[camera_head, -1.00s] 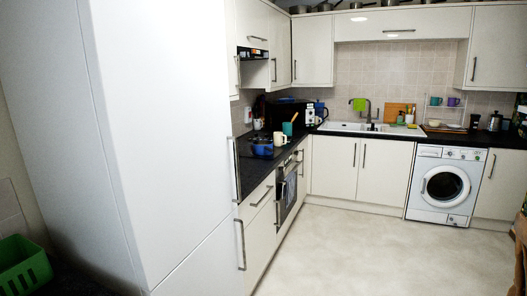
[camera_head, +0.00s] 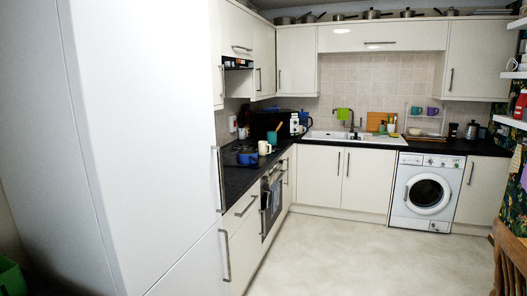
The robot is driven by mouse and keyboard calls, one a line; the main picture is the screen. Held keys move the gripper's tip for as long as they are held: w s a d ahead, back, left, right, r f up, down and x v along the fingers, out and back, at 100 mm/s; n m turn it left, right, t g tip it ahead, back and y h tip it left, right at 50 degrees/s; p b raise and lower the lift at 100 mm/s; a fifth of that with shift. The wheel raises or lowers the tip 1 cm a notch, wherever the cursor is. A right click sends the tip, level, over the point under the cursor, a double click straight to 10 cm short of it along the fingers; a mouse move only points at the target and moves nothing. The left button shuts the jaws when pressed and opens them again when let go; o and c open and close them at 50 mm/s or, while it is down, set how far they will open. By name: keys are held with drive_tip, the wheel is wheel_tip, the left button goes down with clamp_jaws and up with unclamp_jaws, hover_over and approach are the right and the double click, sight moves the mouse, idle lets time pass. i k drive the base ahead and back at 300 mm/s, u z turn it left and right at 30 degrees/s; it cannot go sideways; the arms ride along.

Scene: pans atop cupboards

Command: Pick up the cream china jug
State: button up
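A small cream jug (camera_head: 264,148) stands upright on the dark left worktop (camera_head: 233,182), near the hob. It is small in the picture, and I cannot make out its handle clearly. A blue pot (camera_head: 247,157) is just to its left and nearer to me. A teal container (camera_head: 272,138) with a wooden utensil stands behind it. My gripper is not in view, and the jug is well away from me across the room.
A tall white fridge-freezer (camera_head: 140,150) fills the near left. The pale floor (camera_head: 340,255) is clear in the middle. A washing machine (camera_head: 425,193) stands at the back right, and a wooden chair (camera_head: 508,255) at the right edge. Several pans (camera_head: 372,14) sit atop the cupboards.

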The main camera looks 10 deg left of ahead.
sight(262, 146)
drive_tip(key=z, duration=0.55)
drive_tip(key=i, duration=6.1)
